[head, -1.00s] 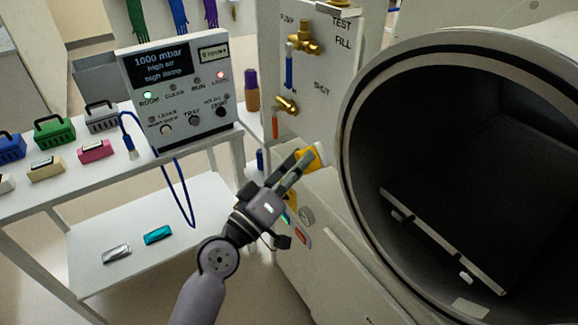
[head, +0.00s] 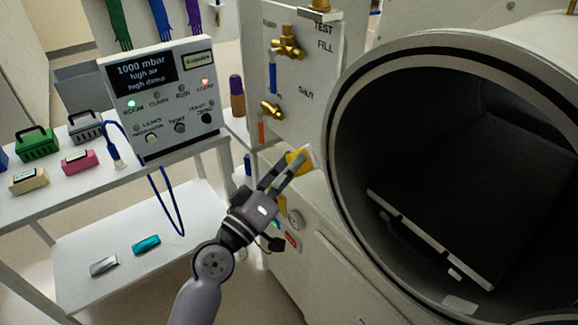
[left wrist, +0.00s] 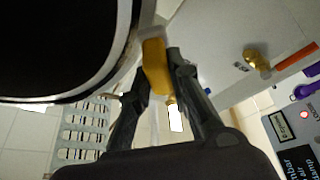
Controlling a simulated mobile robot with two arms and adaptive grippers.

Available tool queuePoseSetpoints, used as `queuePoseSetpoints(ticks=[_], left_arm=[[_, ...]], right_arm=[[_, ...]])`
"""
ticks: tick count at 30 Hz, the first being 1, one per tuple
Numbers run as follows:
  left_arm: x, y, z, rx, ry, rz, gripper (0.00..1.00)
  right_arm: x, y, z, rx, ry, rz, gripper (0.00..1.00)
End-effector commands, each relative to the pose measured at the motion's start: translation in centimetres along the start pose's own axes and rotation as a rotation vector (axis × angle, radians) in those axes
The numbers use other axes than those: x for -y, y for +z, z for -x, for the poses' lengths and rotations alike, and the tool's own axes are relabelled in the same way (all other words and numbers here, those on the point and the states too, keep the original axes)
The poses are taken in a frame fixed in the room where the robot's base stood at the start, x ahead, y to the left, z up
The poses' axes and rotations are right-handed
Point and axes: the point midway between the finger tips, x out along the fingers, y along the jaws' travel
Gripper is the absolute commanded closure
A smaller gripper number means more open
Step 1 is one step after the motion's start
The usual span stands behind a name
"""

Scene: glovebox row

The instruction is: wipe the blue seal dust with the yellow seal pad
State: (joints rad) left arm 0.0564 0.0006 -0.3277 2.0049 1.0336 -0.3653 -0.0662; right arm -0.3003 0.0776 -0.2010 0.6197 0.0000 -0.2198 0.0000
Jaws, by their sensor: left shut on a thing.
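My left gripper (head: 287,170) is shut on the yellow seal pad (head: 299,159), which has a pale face on its far side. In the left wrist view the pad (left wrist: 157,70) sits between the two fingers, beside the chamber rim. In the head view the pad is just left of the rim (head: 333,125) of the large round opening; I cannot tell whether it touches. No blue dust can be made out on the rim in either view. My right gripper is not in view.
A control box (head: 165,97) stands on the white cart at left, with small cases and blocks beside it. A panel with brass valves (head: 287,45) rises behind my gripper. The dark chamber (head: 450,170) is open, with a rail inside.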

Motion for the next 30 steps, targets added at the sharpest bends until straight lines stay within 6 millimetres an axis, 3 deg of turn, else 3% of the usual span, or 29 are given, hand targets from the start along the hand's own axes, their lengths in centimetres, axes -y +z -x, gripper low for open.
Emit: queuePoseSetpoints(ticks=[30], left_arm=[[-0.4, 0.9, -1.4, 0.001, 0.000, 0.001, 1.00]], right_arm=[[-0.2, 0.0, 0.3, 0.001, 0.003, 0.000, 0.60]])
